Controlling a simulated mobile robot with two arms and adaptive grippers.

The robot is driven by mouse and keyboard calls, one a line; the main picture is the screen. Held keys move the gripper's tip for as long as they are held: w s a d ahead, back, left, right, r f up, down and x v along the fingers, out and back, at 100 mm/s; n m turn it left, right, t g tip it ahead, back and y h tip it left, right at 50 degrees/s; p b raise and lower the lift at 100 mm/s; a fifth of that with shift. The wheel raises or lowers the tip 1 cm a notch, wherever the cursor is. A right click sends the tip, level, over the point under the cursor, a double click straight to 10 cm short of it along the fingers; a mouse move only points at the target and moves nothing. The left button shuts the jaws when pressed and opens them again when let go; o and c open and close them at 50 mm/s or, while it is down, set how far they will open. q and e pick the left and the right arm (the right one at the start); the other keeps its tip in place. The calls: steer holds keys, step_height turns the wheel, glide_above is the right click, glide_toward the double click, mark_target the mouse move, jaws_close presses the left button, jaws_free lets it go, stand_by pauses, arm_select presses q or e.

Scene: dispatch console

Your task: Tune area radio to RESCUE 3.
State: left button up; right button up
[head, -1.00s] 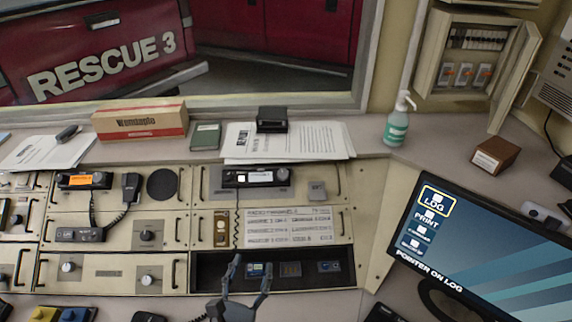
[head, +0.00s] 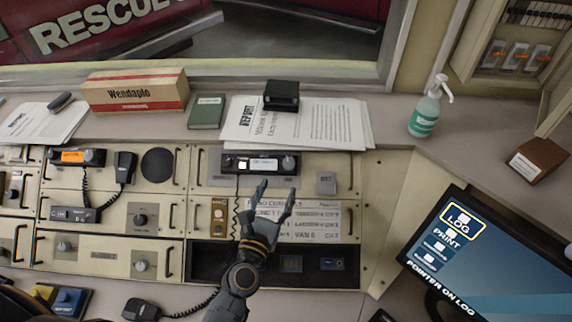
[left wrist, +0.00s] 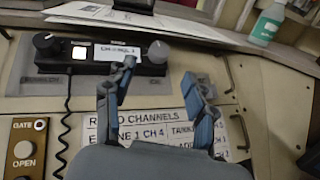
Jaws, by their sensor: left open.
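A black radio (head: 260,163) with a white label strip is set in the console's upper middle panel. In the left wrist view the radio (left wrist: 100,58) has a label reading CHANNEL 1, a small lit window, a knob (left wrist: 158,50) at its right and another at its left. The channel list (head: 300,220) is below the radio; its RESCUE 3 line cannot be read. My left gripper (head: 276,193) is open and empty, just below the radio's right half. In the left wrist view its fingers (left wrist: 158,72) straddle the line of sight to the right knob, apparently without touching it. My right gripper is out of view.
A second radio (head: 77,156) with an orange display and handset is at the left. The GATE OPEN button plate (left wrist: 25,150) is left of the list. Papers and a black box (head: 281,96) lie on the ledge behind. A monitor (head: 490,260) stands at the right.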

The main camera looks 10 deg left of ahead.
mark_target(288, 165)
arm_select(q)
steer(key=w+p, duration=0.1)
steer(key=w, duration=0.5)
steer(key=shift+w+d, duration=0.15)
steer(key=shift+w, duration=0.75)
steer(key=shift+c, duration=0.2)
steer(key=c, duration=1.1)
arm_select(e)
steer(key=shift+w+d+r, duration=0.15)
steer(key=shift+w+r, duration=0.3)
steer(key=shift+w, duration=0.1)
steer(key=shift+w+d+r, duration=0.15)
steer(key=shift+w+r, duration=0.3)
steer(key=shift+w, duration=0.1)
